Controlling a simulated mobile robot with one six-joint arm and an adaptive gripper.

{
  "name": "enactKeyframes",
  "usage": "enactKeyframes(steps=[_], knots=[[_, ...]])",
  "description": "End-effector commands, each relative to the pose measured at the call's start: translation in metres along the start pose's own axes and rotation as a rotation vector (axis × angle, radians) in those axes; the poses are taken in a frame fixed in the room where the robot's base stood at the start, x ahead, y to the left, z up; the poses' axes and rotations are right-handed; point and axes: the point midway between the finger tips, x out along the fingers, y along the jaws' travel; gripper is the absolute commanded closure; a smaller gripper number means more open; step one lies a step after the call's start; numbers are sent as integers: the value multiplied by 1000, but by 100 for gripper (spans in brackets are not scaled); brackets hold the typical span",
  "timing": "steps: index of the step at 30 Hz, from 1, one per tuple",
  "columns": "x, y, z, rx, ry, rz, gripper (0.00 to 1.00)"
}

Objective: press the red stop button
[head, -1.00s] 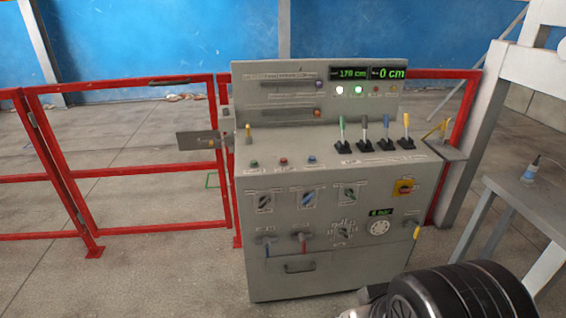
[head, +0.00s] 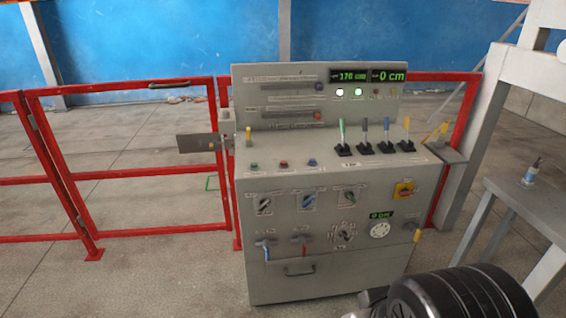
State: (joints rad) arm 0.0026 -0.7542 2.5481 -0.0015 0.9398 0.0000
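A grey control console (head: 330,275) stands in the middle of the head view. A small red button (head: 283,164) sits on its sloping desk, between a green button (head: 254,167) and a blue button (head: 312,162). Nothing covers the red button. Its label is too small to read. My gripper is not in view; only a dark, rounded part of my arm shows at the bottom right, apart from the button.
Several coloured levers (head: 365,146) stand on the desk's right half. A yellow switch (head: 404,189) is on the front. Red fencing (head: 150,231) lies behind and left. A grey table (head: 525,195) with a small bottle (head: 532,171) stands right. Floor at front left is clear.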

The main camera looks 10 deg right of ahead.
Motion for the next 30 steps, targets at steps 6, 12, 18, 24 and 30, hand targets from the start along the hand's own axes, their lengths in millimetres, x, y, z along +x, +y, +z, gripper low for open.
enactKeyframes(steps=[6, 12, 18, 24, 30], knots=[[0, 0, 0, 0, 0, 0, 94], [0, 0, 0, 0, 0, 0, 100], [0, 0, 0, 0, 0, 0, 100], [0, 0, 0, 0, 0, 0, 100], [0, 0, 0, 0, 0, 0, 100]])
